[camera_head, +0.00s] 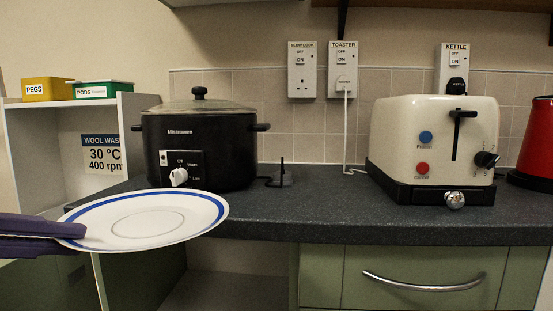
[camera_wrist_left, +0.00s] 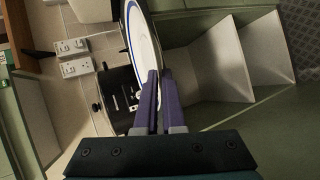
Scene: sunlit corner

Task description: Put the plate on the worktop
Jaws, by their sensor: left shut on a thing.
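A white plate (camera_head: 183,212) with a blue band near its rim is held out at the left of the head view, in front of the worktop (camera_head: 300,205) and the slow cooker. My left gripper (camera_head: 72,229) comes in from the left and is shut on the plate's left edge. In the left wrist view, the purple fingers (camera_wrist_left: 159,105) pinch the rim of the plate (camera_wrist_left: 140,35). The plate overlaps the worktop's front left edge in the picture. It looks roughly level and seems unsupported from below. My right gripper is not in view.
A black slow cooker (camera_head: 213,144) stands on the worktop behind the plate. A cream toaster (camera_head: 400,130) stands right of centre, and a red kettle (camera_head: 539,140) at the right edge. The worktop is bare between slow cooker and toaster, except for a small dark stand (camera_head: 281,177).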

